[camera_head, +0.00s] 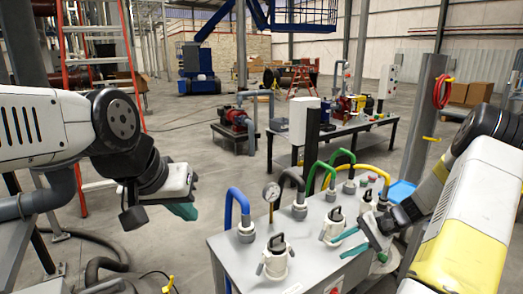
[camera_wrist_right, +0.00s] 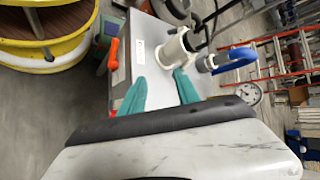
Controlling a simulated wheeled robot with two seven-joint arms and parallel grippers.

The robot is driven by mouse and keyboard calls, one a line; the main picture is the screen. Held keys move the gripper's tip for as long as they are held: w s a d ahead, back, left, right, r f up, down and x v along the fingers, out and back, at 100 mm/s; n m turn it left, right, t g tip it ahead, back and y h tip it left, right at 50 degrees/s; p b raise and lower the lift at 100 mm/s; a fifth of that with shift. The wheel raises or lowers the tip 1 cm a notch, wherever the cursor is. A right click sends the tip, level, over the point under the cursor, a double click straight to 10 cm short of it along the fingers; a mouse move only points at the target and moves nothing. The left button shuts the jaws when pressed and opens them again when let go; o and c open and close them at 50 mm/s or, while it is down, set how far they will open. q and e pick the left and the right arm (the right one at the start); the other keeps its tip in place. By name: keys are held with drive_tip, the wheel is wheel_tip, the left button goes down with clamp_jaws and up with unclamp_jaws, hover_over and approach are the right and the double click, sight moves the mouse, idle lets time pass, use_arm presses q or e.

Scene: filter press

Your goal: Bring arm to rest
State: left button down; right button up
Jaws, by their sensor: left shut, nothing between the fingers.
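My left gripper (camera_head: 184,211) hangs in the air at the left in the head view, left of the grey bench. Its teal fingers are together and hold nothing. My right gripper (camera_head: 339,249) reaches in from the right, above the bench top, close to the white valves. Its teal fingers are apart and empty; the open gap also shows in the right wrist view (camera_wrist_right: 158,76). A white valve body (camera_wrist_right: 174,48) lies just beyond the fingertips there. I cannot tell whether they touch anything.
The grey bench (camera_head: 226,250) carries white valves with black handles (camera_head: 277,243), a pressure gauge (camera_head: 271,192), and blue (camera_head: 234,197), green and yellow hoses. A red ladder (camera_head: 71,100) stands at the left. The floor left of the bench is mostly clear.

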drive_tip(key=s+a+r+n+h, duration=0.2)
drive_tip(key=s+a+r+h, duration=0.15)
drive_tip(key=r, duration=0.55)
drive_tip(key=s+a+r+n+h, duration=0.2)
drive_tip(key=s+a+r, duration=0.15)
drive_tip(key=r, duration=0.45)
drive_tip(key=s+a+r+n+t+h, duration=0.2)
drive_tip(key=s+a+r+n+t, duration=0.1)
drive_tip(key=s+r, duration=0.7)
drive_tip(key=shift+s+a+r+n+t, duration=0.35)
drive_tip(key=shift+s+a+t, duration=0.55)
drive_tip(key=shift+s, duration=0.65)
drive_tip(key=shift+h, duration=0.25)
